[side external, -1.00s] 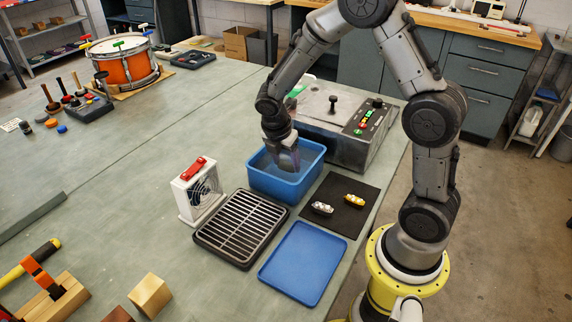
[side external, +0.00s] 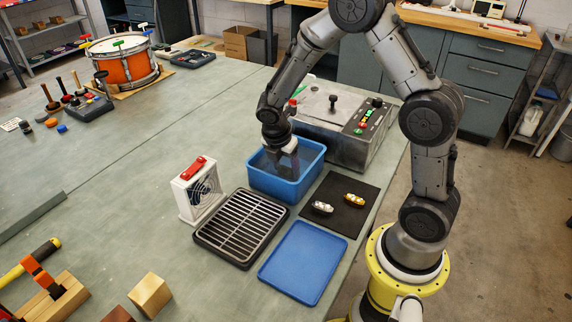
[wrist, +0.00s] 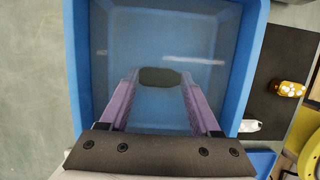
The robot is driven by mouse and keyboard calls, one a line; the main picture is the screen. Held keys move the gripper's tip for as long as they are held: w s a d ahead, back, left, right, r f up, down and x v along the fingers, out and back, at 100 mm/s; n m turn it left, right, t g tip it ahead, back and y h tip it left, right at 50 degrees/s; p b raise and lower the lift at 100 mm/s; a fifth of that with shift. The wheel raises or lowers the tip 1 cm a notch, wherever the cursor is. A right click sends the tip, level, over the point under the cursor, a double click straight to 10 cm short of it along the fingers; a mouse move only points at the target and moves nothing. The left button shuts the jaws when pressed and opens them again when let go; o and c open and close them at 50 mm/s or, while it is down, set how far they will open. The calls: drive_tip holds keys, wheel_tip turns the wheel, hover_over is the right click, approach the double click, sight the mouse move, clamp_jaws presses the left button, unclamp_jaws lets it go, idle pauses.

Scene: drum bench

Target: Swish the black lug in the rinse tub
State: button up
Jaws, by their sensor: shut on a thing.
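The rinse tub (side external: 312,178) is a blue open bin with clear water in it, and its walls also frame the wrist view (wrist: 75,70). My gripper (side external: 284,172) reaches down inside the tub. In the wrist view its two purple-tinted fingers (wrist: 160,84) point into the water. The black lug (wrist: 160,77) shows as a dark oval between the fingertips, and they are closed on its two sides. In the side view the lug is hidden by the gripper and the tub wall.
A black mat (side external: 345,217) right of the tub holds a white lug (side external: 322,207) and a yellow lug (side external: 354,199). In front are a black rack (side external: 241,228) and a blue tray (side external: 303,262). A small fan (side external: 198,190) stands to the left. A grey metal machine (side external: 335,125) stands behind.

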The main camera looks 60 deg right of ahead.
drive_tip(key=shift+r, duration=0.1)
drive_tip(key=shift+r, duration=1)
drive_tip(key=shift+f, duration=1.1)
wheel_tip(320, 180, up, 10)
idle(0.9)
